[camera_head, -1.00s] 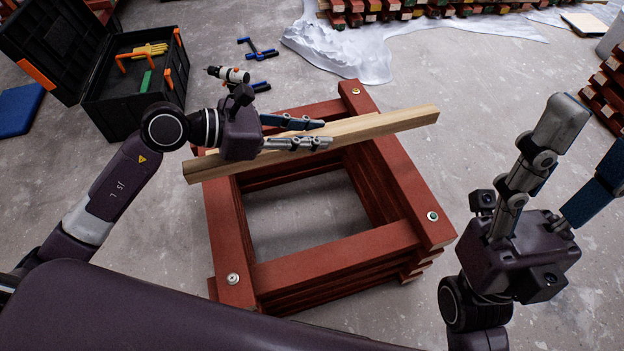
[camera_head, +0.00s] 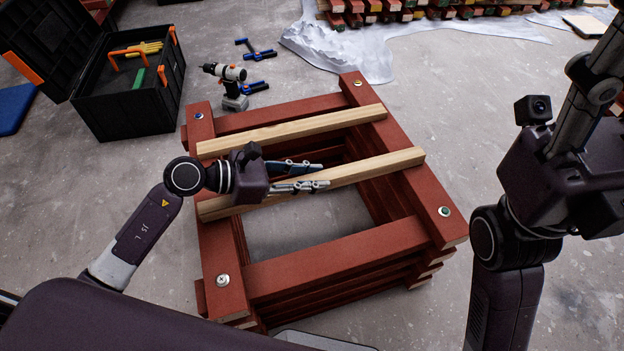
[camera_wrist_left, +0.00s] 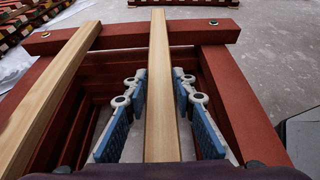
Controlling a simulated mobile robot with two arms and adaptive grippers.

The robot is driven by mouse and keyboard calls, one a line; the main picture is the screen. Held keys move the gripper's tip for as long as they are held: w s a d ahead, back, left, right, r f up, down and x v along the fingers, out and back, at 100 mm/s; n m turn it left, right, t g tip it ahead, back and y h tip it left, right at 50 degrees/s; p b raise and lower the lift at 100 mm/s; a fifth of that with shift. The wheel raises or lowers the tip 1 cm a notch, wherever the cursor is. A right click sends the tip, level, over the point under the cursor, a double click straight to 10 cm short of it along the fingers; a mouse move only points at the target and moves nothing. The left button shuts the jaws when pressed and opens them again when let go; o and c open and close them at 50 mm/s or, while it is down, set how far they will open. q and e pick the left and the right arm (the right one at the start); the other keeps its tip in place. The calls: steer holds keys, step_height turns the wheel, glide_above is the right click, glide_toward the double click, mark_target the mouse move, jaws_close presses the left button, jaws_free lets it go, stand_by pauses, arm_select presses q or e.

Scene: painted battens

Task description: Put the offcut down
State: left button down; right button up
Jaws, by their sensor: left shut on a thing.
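The offcut, a pale bare-wood batten (camera_head: 375,171), lies across the nearer part of a square stack of red battens (camera_head: 330,254). Its ends are over the left and right top red bars; whether it rests fully on them I cannot tell. My left gripper (camera_head: 325,175) is shut on it near its middle. In the left wrist view the offcut (camera_wrist_left: 161,90) runs between the blue-padded fingers (camera_wrist_left: 160,88). A second pale batten (camera_head: 300,131) lies farther back, roughly parallel and apart. My right gripper (camera_head: 600,90) is at the right edge, its fingertips cut off.
An open black toolbox (camera_head: 130,95) stands at the back left. A cordless drill (camera_head: 228,80) and blue-black clamps (camera_head: 255,50) are on the floor behind the stack. Grey plastic sheeting (camera_head: 340,50) and more stacked battens (camera_head: 410,10) lie at the back. The stack's centre is open.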

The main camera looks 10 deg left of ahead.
arm_select(q)
steer(key=shift+f, duration=0.1)
steer(key=c, duration=1.6)
jaws_free()
